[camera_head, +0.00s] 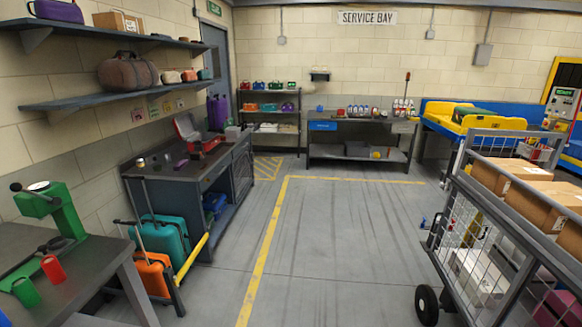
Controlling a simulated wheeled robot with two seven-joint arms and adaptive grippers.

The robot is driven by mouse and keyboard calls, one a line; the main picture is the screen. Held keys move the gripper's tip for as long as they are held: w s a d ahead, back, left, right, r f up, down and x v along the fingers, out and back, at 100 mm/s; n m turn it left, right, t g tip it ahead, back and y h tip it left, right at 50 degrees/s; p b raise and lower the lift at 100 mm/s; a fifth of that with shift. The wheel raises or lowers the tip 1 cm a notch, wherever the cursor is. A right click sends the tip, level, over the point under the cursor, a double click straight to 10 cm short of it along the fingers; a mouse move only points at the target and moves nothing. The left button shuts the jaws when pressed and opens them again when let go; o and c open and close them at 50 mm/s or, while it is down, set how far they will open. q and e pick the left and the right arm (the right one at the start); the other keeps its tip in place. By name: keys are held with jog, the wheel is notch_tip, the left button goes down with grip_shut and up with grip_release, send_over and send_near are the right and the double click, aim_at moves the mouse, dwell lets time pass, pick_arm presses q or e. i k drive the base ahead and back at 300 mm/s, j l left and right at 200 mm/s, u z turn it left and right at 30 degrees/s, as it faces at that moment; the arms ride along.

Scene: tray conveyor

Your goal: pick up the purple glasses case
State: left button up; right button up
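A small dark purple item (181,164), which looks like the glasses case, lies on the dark workbench (212,166) along the left wall. It is small and far off, so its exact shape is hard to tell. An open red toolbox (203,145) stands just behind and to the right of it. Neither of my grippers is in view.
A nearer table (75,285) at the left front holds a green press (53,210) and red and green cups. Teal (165,238) and orange (152,275) suitcases stand by the workbench. A mesh cart with boxes (530,195) blocks the right. The middle floor is clear.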

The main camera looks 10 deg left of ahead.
aim_at(183, 162)
jog(key=i+l+u, duration=0.1)
jog(key=i, duration=1.45)
jog(key=i+l+u, duration=0.1)
jog(key=i+u, duration=0.2)
jog(key=i, duration=0.45)
jog(key=i+u, duration=0.35)
jog(key=i+l+u, duration=0.15)
jog(key=i+u, duration=0.25)
jog(key=i, duration=0.15)
jog(key=i+l+u, duration=0.35)
jog(key=i+j, duration=0.1)
